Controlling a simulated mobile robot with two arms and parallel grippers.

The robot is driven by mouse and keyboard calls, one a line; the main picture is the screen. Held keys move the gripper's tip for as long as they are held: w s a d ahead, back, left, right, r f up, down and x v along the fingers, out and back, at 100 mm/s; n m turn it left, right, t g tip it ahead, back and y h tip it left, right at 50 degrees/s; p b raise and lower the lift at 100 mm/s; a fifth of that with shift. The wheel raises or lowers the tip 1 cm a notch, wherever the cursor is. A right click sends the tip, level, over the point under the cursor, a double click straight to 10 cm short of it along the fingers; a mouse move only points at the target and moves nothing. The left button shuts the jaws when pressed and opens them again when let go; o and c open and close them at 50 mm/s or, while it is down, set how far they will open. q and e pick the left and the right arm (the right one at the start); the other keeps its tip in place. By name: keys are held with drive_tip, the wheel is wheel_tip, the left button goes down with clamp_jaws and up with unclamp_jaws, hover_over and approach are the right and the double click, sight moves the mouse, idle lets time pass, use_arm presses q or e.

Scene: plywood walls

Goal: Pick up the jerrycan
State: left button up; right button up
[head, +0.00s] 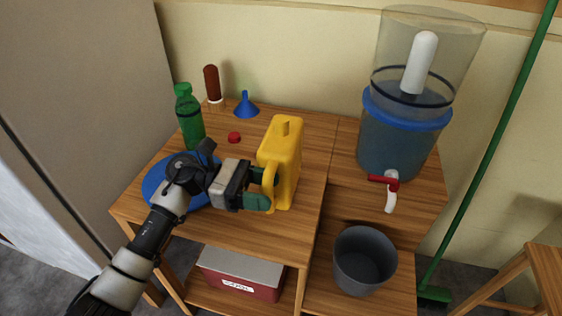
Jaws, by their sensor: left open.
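The yellow jerrycan (288,155) stands upright on the wooden table (318,150), near its front right part. Its handle side faces left, towards my gripper. My left gripper (266,190) reaches in from the left, with its green-padded fingers open at the jerrycan's handle. One finger is on the far side and one on the near side of the handle's lower part. I cannot tell whether the fingers touch it. My right gripper is not in view.
A blue plate (152,184) lies partly under my arm. A green bottle (190,120), a blue funnel (246,106), a red cap (234,137) and a brown-topped object (211,82) stand behind. A water dispenser (402,130) stands right; a grey bucket (364,262) sits below it.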

use_arm(q)
drive_tip(key=shift+c, duration=0.5)
clamp_jaws()
drive_tip(key=shift+r, duration=0.15)
drive_tip(key=shift+r, duration=0.2)
